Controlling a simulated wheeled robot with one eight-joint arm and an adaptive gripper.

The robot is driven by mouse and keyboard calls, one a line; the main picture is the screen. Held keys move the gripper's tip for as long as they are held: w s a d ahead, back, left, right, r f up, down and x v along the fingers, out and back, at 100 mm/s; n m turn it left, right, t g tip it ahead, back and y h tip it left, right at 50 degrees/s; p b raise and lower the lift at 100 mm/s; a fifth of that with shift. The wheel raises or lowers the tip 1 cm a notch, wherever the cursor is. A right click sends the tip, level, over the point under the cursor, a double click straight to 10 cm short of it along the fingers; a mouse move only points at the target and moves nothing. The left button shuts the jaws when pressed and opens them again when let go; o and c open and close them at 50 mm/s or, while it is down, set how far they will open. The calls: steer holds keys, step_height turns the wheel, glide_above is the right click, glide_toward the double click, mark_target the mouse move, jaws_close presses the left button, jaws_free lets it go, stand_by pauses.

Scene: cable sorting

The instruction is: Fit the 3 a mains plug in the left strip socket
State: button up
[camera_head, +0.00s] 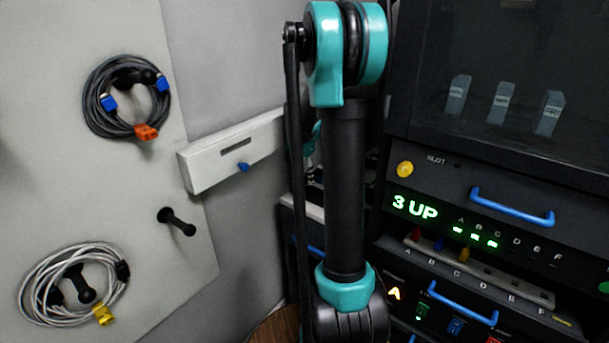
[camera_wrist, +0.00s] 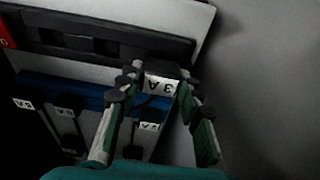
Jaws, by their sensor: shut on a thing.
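In the wrist view, my gripper (camera_wrist: 161,74) is shut on a plug with a white label reading 3 A (camera_wrist: 160,85), which shows upside down. The plug's far end is at the right end of a dark socket strip (camera_wrist: 60,23), at its lower edge in the picture. I cannot tell whether the plug touches the strip or sits in a socket; its pins are hidden. Dark recesses in the strip (camera_wrist: 85,43) lie left of the plug. In the head view, my arm hides my gripper, the plug and the strip.
A blue bar (camera_wrist: 65,87) runs below the strip, with other labelled plugs (camera_wrist: 66,120) under it. In the head view, coiled cables (camera_head: 90,103) hang on the left panel, and a rack with a blue handle (camera_head: 510,207) and a 3 UP display (camera_head: 414,207) stands right.

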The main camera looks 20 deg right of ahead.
steer(key=shift+f, duration=1.1)
stand_by(1.4)
steer(key=o, duration=1.2)
steer(key=shift+o, duration=0.2)
steer(key=o, duration=0.5)
steer(key=shift+r, duration=3.5)
